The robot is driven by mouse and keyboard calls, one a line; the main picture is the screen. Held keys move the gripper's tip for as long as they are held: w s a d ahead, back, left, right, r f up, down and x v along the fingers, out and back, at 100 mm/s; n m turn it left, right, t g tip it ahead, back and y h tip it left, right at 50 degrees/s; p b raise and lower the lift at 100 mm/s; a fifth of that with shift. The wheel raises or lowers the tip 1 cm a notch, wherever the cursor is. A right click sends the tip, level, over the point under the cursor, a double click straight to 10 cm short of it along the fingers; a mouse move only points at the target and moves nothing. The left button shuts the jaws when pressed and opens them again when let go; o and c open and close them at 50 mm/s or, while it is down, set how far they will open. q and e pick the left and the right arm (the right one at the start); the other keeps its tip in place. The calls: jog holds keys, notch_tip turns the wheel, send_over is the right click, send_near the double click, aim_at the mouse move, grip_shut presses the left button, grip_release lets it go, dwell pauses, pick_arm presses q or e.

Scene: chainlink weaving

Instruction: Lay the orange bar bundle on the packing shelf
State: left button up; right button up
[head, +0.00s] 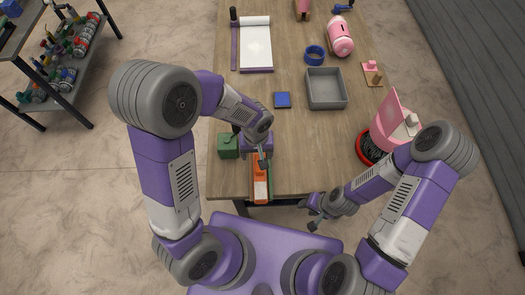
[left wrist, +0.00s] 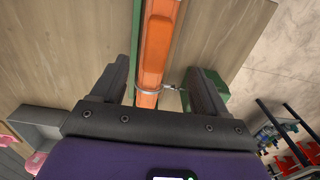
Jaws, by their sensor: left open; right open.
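The orange bar bundle (head: 261,188) lies at the table's front edge with a pale label on it and green along its side. In the left wrist view the orange bar (left wrist: 158,45) runs between the fingers, with a thin metallic tie around it. My left gripper (head: 263,160) is open over its far end, one finger on each side; I cannot tell whether they touch it. The same gripper (left wrist: 163,72) fills the left wrist view. My right gripper (head: 309,214) is open and empty, off the table's front edge. A dark rack (head: 62,92) stands at the left; I cannot tell if it is the packing shelf.
A green box (head: 227,147) sits left of the bundle. A blue square (head: 283,100), a grey tray (head: 326,89), a blue ring (head: 314,55) and a pink canister (head: 340,37) are farther back. A pink device (head: 388,126) stands at the right edge.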

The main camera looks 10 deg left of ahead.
aim_at(257, 159)
pick_arm(q)
jog(key=shift+s+f, duration=0.1)
jog(key=shift+f, duration=0.85)
jog(key=shift+s+f, duration=0.2)
jog(key=shift+f, duration=0.05)
jog(key=shift+d+f, duration=0.1)
jog(key=shift+f, duration=0.3)
jog(key=f, duration=0.1)
jog(key=w+f, duration=0.1)
jog(key=f, duration=0.1)
jog(key=shift+d+f, duration=0.15)
jog(key=shift+f, duration=0.35)
grip_shut()
